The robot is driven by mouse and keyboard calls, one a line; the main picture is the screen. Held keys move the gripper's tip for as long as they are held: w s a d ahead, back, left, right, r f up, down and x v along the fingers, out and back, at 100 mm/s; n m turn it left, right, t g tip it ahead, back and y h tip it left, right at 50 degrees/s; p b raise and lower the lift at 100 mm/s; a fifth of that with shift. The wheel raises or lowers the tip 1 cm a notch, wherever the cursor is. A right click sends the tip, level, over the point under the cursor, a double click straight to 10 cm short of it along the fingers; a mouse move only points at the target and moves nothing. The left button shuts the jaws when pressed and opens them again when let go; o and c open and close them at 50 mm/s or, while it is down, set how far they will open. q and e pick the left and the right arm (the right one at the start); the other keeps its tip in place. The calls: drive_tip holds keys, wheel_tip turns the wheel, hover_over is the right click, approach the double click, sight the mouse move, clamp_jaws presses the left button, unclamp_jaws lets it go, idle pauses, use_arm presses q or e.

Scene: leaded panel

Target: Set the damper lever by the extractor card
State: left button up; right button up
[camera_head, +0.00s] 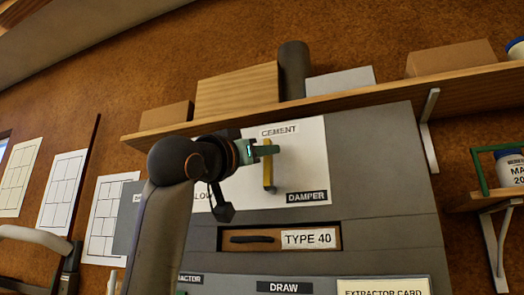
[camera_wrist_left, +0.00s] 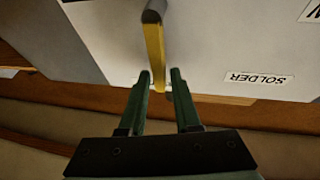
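The damper lever (camera_head: 267,175) is a yellow bar on a white plate (camera_head: 305,155) with DAMPER and CEMENT labels. It hangs nearly upright in the head view, its upper part covered by my left gripper (camera_head: 268,150). In the left wrist view, the lever (camera_wrist_left: 155,55) has a dark end, and its other end lies between or just past the two green fingertips. The left gripper is open with a gap around the bar; contact cannot be told. The extractor card (camera_head: 382,289) is cut off at the bottom edge, only its title showing. My right gripper is not in view.
A wooden shelf (camera_head: 385,101) with boxes and a dark cylinder (camera_head: 293,70) runs above the lever. Below is a TYPE 40 slot (camera_head: 279,239) with a black handle. A SOLDER label (camera_wrist_left: 258,78) shows in the wrist view. A shelf bracket (camera_head: 429,130) stands to the right.

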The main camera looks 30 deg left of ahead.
use_arm(q)
clamp_jaws()
idle(1.1)
